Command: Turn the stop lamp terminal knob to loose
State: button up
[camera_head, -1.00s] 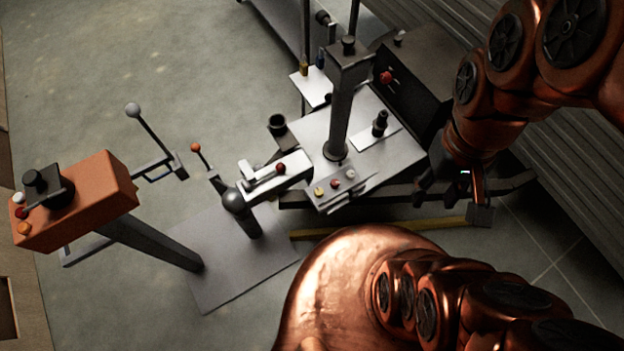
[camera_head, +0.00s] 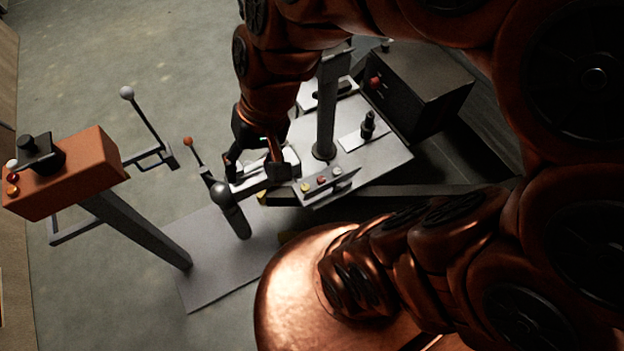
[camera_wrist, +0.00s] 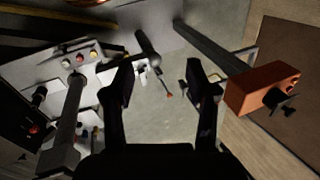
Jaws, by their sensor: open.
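I cannot tell which part is the stop lamp terminal knob, as no label is readable. A small grey panel (camera_head: 322,186) carries several coloured knobs, yellow, red and white; it also shows in the wrist view (camera_wrist: 80,62) at the upper left. A white bracket (camera_head: 250,184) lies beside the panel, mostly hidden under my gripper in the head view. My gripper (camera_head: 256,168) hangs over this bracket, left of the panel. In the wrist view my gripper (camera_wrist: 160,82) has its two fingers wide apart, with nothing held. The bracket's end (camera_wrist: 141,66) shows near the left finger.
A grey post (camera_head: 326,105) rises from the bench plate (camera_head: 385,160). A ball-topped grey post (camera_head: 232,207) and a red-tipped lever (camera_head: 194,152) stand close to my gripper. An orange box (camera_head: 70,172) on a slanted column is at the left.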

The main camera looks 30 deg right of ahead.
jog(key=w+a+f+m+t+y+b, duration=0.1)
jog(key=w+f+m+t+y+b, duration=0.25)
jog(key=w, duration=0.75)
jog(key=w+a+m+t+h+b, duration=0.1)
jog(key=w+m+t+b, duration=0.25)
jog(key=w+m, duration=0.55)
jog(key=w+d+f+m+t+h+b, duration=0.1)
jog(key=w+d+f+m+h+b, duration=0.15)
jog(key=w+d+f+m, duration=0.35)
jog(key=w+d+f+m+t+h+b, duration=0.1)
jog(key=w+d+f+m+b, duration=0.25)
jog(key=w+d, duration=0.3)
jog(key=d+f+m+h, duration=0.2)
jog(key=d+f+m, duration=0.1)
jog(key=d+f, duration=0.25)
jog(key=m+g+b, duration=0.7)
jog(key=m+g, duration=0.3)
jog(key=m, duration=0.3)
send_over(321, 179)
jog(key=shift+h, duration=0.4)
notch_tip(321, 179, down, 25)
jog(key=shift+w+r, duration=0.1)
jog(key=shift+a+f, duration=0.1)
jog(key=shift+f, duration=0.15)
jog(key=shift+f+b, duration=0.85)
jog(key=shift+f, duration=2.75)
